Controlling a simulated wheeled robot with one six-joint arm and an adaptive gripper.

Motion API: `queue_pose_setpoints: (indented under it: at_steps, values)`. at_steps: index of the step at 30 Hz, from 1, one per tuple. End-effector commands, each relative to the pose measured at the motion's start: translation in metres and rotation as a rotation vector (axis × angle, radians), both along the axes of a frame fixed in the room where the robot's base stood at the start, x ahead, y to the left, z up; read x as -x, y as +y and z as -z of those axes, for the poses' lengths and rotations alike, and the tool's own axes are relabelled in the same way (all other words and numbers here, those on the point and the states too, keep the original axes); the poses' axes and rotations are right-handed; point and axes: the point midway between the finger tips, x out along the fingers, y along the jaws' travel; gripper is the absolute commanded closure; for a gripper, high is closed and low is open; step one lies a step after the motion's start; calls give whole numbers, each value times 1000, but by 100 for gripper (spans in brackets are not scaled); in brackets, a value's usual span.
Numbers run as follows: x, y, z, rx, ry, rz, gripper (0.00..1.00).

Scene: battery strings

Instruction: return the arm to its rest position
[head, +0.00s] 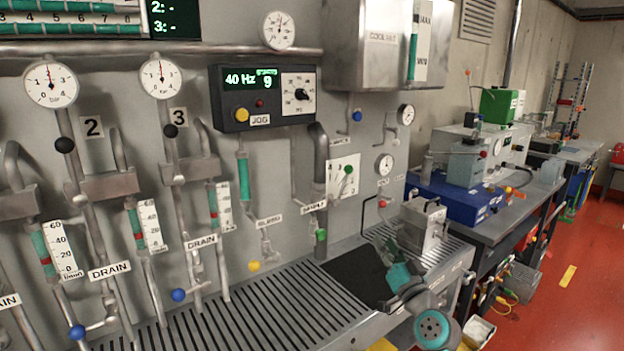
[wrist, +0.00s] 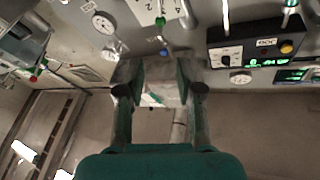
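My gripper (wrist: 161,90) shows in the wrist view with its two dark fingers apart. The fingers point toward the wall equipment. A grey metal surface shows between them, and I cannot tell its distance from the fingertips; I see no object clearly held. In the head view, my teal and grey arm (head: 433,328) is at the lower right, in front of the bench. Its upper teal part reaches over the black mat beside the slotted bench top. My gripper's fingers are not clear in that view.
A metal box with a handle (head: 423,228) stands on the bench just behind my arm. The control box (head: 265,97), gauges, valves and pipes line the wall. The slotted bench top (head: 270,310) is mostly clear. A side bench carries a blue case (head: 455,197). Red floor (head: 590,260) is open at right.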

Motion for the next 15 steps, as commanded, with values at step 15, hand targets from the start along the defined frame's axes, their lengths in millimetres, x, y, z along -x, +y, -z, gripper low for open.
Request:
queue_pose_setpoints:
  at_steps: [15]
  values:
    - [73,-3,115,26,103,88,64]
